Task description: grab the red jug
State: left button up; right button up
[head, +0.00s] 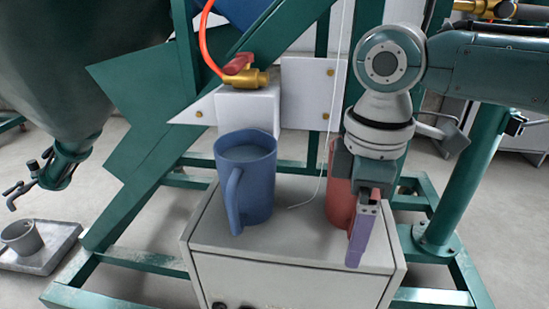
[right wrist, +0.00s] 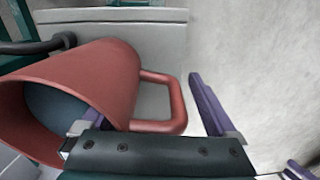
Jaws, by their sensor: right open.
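The red jug (head: 338,195) stands at the right side of the grey cabinet top, largely hidden behind my right gripper (head: 362,230). In the right wrist view the jug (right wrist: 105,75) fills the left side, its handle (right wrist: 178,102) pointing right. My right gripper (right wrist: 146,98) is open, with purple fingers. One finger is right of the handle and apart from it; the other overlaps the jug body, and I cannot tell whether it touches. The handle lies between the fingers. My left gripper is not in view.
A blue jug (head: 257,180) stands on the cabinet (head: 285,240), left of the red one. A thin pale cord hangs between them. A brass valve with a red handle (head: 238,65) and green frame beams stand behind. A grey cup (head: 20,237) sits in a tray at far left.

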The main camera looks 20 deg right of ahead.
jog(key=shift+f, duration=0.1)
jog(key=shift+c, duration=0.3)
grip_shut()
dwell(0.4)
